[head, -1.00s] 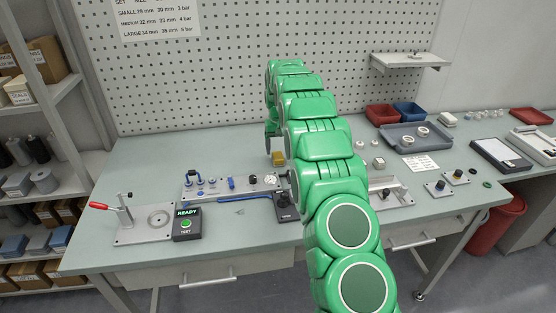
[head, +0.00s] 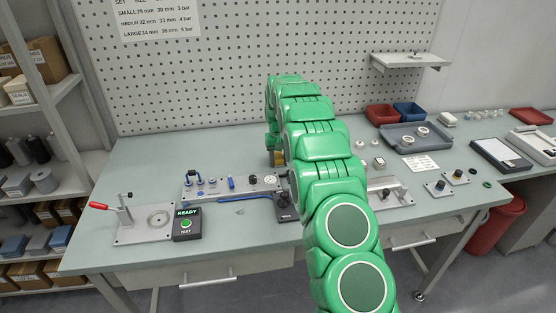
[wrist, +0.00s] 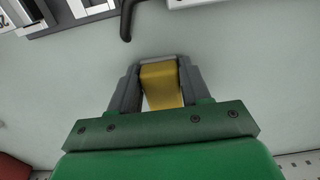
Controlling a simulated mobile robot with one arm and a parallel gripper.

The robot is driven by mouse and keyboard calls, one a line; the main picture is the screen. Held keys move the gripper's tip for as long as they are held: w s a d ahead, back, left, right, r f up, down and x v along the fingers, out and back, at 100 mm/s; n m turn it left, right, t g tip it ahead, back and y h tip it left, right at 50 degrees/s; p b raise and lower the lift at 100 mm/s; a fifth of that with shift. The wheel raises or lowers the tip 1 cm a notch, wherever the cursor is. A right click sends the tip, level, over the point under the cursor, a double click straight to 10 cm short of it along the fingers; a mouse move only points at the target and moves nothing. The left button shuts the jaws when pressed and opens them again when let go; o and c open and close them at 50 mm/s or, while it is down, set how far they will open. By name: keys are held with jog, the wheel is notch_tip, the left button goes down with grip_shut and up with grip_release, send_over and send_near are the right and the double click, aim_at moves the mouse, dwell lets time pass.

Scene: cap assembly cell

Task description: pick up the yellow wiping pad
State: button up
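The yellow wiping pad (wrist: 161,84) is a yellow block between the two grey fingers of my gripper (wrist: 160,72) in the wrist view. A finger stands close along each side of it. I cannot tell whether they press on it or only straddle it. In the head view, my gripper (head: 275,155) is low at the back of the workbench, behind the test plate. Only a sliver of the pad shows there, and my green arm hides the rest.
The plate with blue fittings and a gauge (head: 232,188) lies in front of my gripper. The clamp fixture (head: 145,224) and READY box (head: 187,224) stand at the left. A grey tray (head: 391,143) and red and blue bins stand at the right. The back left of the bench (head: 160,150) is clear.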

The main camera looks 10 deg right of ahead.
aim_at(279, 167)
jog(key=c, duration=0.5)
jog(key=shift+r, duration=0.1)
jog(key=shift+w+r, duration=0.1)
jog(key=shift+r, duration=1.25)
jog(key=shift+s+r, duration=0.8)
jog(key=shift+r, duration=0.1)
jog(key=shift+s+a+r, duration=0.1)
jog(key=shift+s+r, duration=1.3)
jog(key=shift+s, duration=0.7)
jog(key=shift+s+a+r, duration=0.1)
jog(key=shift+s+r, duration=1.3)
jog(key=shift+s, duration=0.7)
jog(key=shift+s+r, duration=1.4)
jog(key=shift+s, duration=0.7)
